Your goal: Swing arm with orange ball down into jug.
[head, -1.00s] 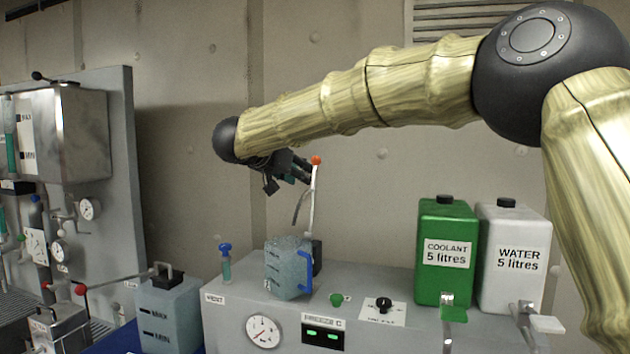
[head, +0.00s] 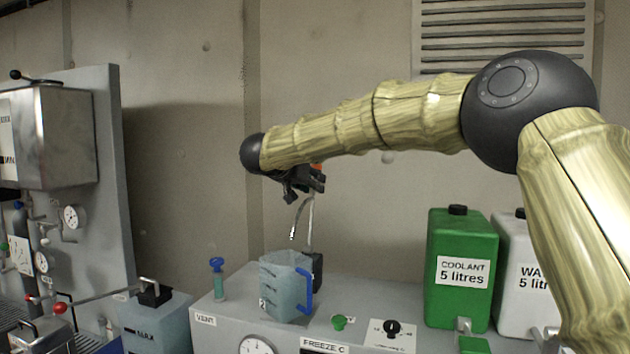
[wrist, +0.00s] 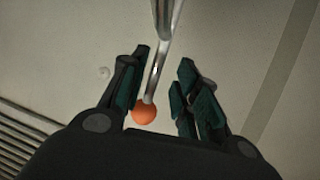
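The orange ball (wrist: 145,112) sits at the end of a thin metal arm (wrist: 158,62) in the wrist view, between the open fingers of my gripper (wrist: 160,85) and nearer the left finger. In the head view the ball (head: 317,167) is mostly hidden behind my gripper (head: 305,184). The metal arm (head: 310,225) stands upright below it, with a thin curved probe (head: 296,222) hanging to its left. The translucent jug (head: 284,285) with a blue handle (head: 306,290) stands on the grey cabinet below the probe.
The green coolant canister (head: 461,262) and white water canister (head: 512,290) stand at the right. A blue valve (head: 217,264), a green knob (head: 339,322) and a black dial (head: 392,327) are near the jug. A grey panel (head: 95,170) rises at the left.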

